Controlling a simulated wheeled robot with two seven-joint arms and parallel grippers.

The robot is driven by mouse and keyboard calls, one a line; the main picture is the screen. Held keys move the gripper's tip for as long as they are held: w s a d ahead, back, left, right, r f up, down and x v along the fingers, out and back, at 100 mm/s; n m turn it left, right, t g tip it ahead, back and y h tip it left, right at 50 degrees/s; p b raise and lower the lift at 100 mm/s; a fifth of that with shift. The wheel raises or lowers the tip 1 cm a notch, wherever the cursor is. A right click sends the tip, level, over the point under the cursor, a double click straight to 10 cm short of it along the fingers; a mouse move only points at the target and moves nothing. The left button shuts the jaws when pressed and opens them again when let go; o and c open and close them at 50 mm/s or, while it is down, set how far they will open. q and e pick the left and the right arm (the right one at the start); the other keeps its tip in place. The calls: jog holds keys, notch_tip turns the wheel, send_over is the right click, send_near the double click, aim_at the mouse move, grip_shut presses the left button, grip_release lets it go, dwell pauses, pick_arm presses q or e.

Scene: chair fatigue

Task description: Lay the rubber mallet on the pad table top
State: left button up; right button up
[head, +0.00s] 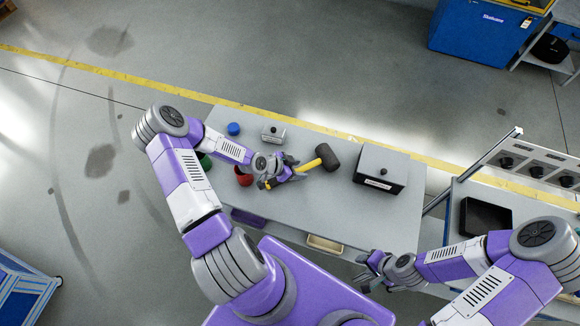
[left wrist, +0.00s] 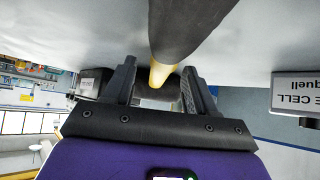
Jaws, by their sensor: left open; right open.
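The rubber mallet, with a black head (head: 327,157) and a yellow handle (head: 308,167), is over the grey table top (head: 330,215). Whether it touches the top is unclear. My left gripper (head: 277,174) is open at the handle. In the left wrist view, the yellow shaft (left wrist: 161,74) shows between the open fingers (left wrist: 157,95), with a dark part of the mallet in the foreground. My right gripper (head: 368,272) is open and empty near the table's front right edge. I cannot tell which surface is the pad table; a second bench at right carries a black flat item (head: 485,217).
A dark-sided box with a grey lid (head: 381,166) stands right of the mallet. A red cup (head: 243,176), a blue cap (head: 233,129) and a small grey box (head: 274,133) are at the left. The table's front middle is clear.

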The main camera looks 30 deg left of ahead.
pick_arm(q)
jog(key=p+v, duration=0.2)
jog(key=v, duration=1)
jog(key=shift+p, duration=0.3)
jog(key=shift+f, duration=0.1)
